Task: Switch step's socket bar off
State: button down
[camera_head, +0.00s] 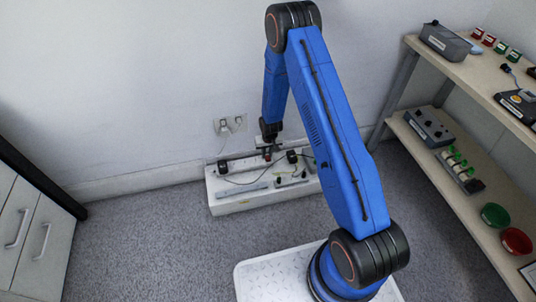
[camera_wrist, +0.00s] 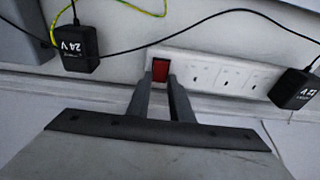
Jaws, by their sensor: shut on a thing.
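The white socket bar (camera_wrist: 225,76) runs across the upper middle of the wrist view, with several sockets in a row. Its red switch (camera_wrist: 160,70) is at the left end of the bar. My gripper (camera_wrist: 160,80) has its two dark fingertips at either side of the red switch, shut on it. The tips hide its side edges, and whether the switch is on or off cannot be told. In the head view my gripper (camera_head: 268,148) is low at the wall, over the back of the white step (camera_head: 225,206). The bar is small and partly hidden there.
A black 24 V adapter (camera_wrist: 78,48) is left of the switch, and another black adapter (camera_wrist: 295,88) is at the right. Black cables and a yellow-green wire (camera_wrist: 140,10) run close by. A wooden shelf unit (camera_head: 445,190) stands right, a cabinet (camera_head: 30,235) left. Carpet in front is clear.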

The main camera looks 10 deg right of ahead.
aim_at(268, 160)
jog(key=shift+a, duration=0.1)
dwell(0.3)
jog(key=c, duration=1.6)
grip_release()
jog(key=shift+c, duration=0.2)
jog(key=shift+r, duration=0.1)
notch_tip(268, 160, up, 17)
jog(key=s, duration=0.2)
jog(key=shift+s, duration=0.1)
